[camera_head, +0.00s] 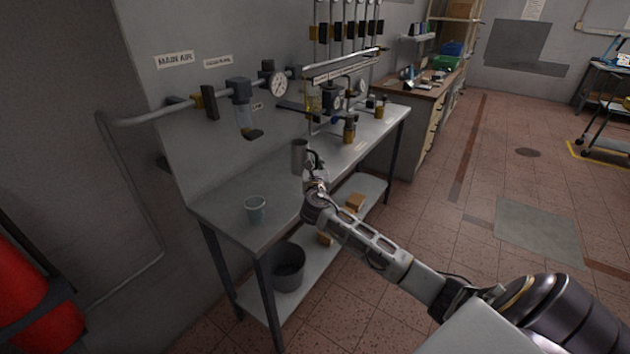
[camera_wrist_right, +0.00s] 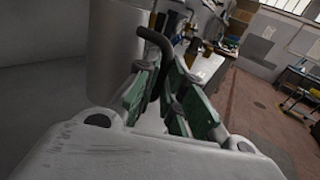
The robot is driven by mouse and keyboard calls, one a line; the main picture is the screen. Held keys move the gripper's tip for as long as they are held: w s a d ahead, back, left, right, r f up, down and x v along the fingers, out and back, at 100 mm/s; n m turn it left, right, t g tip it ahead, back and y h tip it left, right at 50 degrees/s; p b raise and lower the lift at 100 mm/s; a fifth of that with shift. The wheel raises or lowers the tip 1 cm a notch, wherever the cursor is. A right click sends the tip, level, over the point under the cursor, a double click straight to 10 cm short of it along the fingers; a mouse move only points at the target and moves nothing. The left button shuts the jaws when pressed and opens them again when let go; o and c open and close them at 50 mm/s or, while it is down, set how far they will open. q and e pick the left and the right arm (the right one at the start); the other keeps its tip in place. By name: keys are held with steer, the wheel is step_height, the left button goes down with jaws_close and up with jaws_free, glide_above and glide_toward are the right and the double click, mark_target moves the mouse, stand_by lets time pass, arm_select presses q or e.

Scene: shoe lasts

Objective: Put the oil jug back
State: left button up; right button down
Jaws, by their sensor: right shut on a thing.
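The oil jug (camera_head: 298,156) is a grey metal cylinder with a dark handle, upright at the front part of the metal bench (camera_head: 225,196). In the right wrist view the jug (camera_wrist_right: 116,50) fills the upper left, and its dark curved handle (camera_wrist_right: 157,42) runs down between the green finger pads. My right gripper (camera_head: 313,166) is shut on the handle, at the jug's right side; it also shows in the right wrist view (camera_wrist_right: 163,100). I cannot tell whether the jug's base touches the bench. My left gripper is not in view.
Amber-filled bottles (camera_head: 349,132) stand farther back. A pipe with a gauge (camera_head: 273,84) runs along the wall. A dark bucket (camera_head: 288,268) is on the lower shelf.

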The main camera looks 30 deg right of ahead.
steer(key=shift+f, duration=0.95)
steer(key=shift+f+b, duration=0.45)
steer(key=shift+f, duration=1.55)
steer(key=c, duration=1.5)
jaws_free()
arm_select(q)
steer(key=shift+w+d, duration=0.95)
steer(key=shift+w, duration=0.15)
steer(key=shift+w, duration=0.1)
